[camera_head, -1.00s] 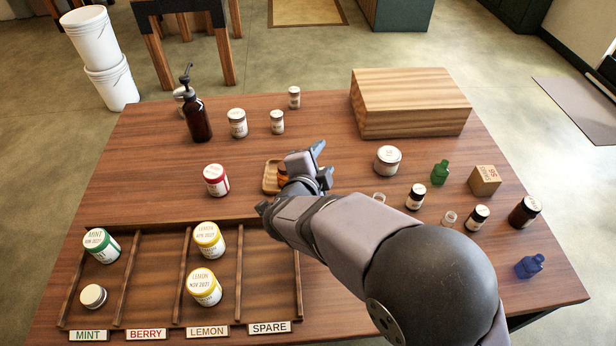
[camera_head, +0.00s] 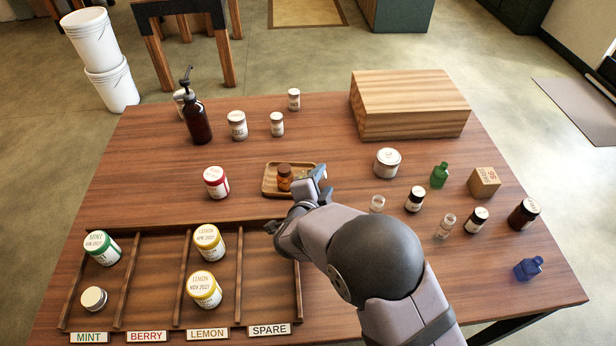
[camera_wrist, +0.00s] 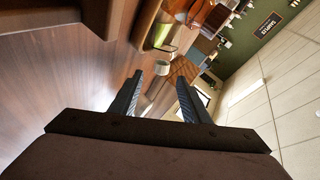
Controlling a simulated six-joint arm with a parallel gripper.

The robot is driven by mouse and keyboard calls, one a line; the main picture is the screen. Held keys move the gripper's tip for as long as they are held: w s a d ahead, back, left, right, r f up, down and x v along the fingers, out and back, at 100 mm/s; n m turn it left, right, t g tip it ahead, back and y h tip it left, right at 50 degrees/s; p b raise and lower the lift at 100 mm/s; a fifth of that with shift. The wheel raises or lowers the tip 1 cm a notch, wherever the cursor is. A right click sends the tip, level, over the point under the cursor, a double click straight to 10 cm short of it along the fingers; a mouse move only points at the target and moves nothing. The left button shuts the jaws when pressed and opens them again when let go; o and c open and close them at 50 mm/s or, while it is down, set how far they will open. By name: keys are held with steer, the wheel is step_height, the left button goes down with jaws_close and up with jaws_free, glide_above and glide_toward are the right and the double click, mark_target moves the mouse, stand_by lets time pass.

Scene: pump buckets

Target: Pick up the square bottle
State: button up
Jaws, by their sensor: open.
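Two small bottles look angular: a blue one (camera_head: 528,268) near the table's right front and a green one (camera_head: 439,174) right of centre. I cannot tell for sure which is the square bottle. My gripper (camera_head: 321,183) is open at the right end of a small wooden tray (camera_head: 270,191). An amber bottle (camera_head: 284,178) stands in the tray, apart from the fingers. My gripper partly hides something beside it in the tray. The wrist view shows my open fingers (camera_wrist: 160,80) with nothing held, and a blurred green patch (camera_wrist: 166,46) beyond them.
A round white-lidded tin (camera_head: 387,162), a cardboard box (camera_head: 484,181) and several small jars stand to the right. A large wooden block (camera_head: 408,108) is at the back. A divided rack (camera_head: 140,270) with jars fills the front left.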

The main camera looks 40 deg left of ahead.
mark_target(325, 176)
steer(key=shift+p+x, duration=0.8)
steer(key=shift+x, duration=1.75)
steer(key=shift+s+a, duration=0.1)
steer(key=shift+a, duration=0.1)
jaws_close()
